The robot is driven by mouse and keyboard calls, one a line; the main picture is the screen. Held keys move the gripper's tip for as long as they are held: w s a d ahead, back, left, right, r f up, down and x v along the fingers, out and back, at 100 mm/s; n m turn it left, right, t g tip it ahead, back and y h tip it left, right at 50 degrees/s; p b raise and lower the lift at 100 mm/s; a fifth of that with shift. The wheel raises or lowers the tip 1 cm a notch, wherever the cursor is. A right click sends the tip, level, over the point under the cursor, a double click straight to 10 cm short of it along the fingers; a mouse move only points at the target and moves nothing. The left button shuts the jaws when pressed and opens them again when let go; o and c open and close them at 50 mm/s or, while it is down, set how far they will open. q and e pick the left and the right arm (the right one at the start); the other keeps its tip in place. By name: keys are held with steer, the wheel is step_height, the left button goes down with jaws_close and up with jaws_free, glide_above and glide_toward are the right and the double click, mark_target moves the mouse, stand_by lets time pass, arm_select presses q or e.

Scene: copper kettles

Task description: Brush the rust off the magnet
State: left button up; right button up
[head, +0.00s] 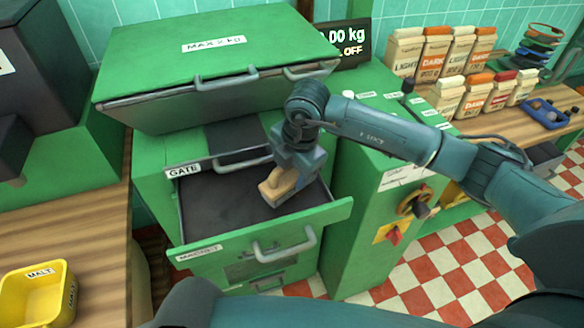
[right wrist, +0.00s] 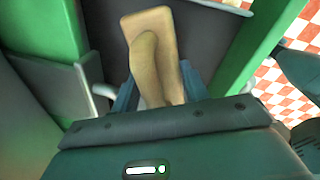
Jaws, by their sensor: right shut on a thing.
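The drawer labelled MAGNET (head: 337,212) is pulled out of the green machine. Its dark flat inside (head: 215,205) is bare at the left; no rust can be made out on it. My right gripper (head: 291,178) is over the right part of the drawer, shut on a tan wooden brush (head: 275,188). The brush is low over the dark surface; I cannot tell whether it touches. In the right wrist view the brush (right wrist: 152,50) sticks out between the fingers; its bristles are not clearly visible. My left gripper is not in view.
Above the drawer are a GATE handle (head: 240,163) and a large green lid (head: 215,50) marked MAX 2 KG. A yellow MALT bin (head: 35,295) stands at lower left. Several labelled bags (head: 445,55) stand on the back right counter. A control cabinet (head: 380,190) adjoins the drawer's right side.

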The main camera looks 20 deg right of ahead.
stand_by(0.4)
steer(key=shift+f+b, duration=0.85)
steer(key=shift+f, duration=0.1)
steer(key=shift+d, duration=0.1)
steer(key=shift+d, duration=0.6)
steer(key=shift+d+r, duration=0.15)
steer(key=shift+d, duration=1.15)
steer(key=c, duration=0.4)
steer(key=shift+s+a+b, duration=0.15)
steer(key=shift+a+b, duration=0.15)
steer(key=shift+a, duration=1.25)
steer(key=shift+c, duration=0.2)
steer(key=shift+a, duration=0.45)
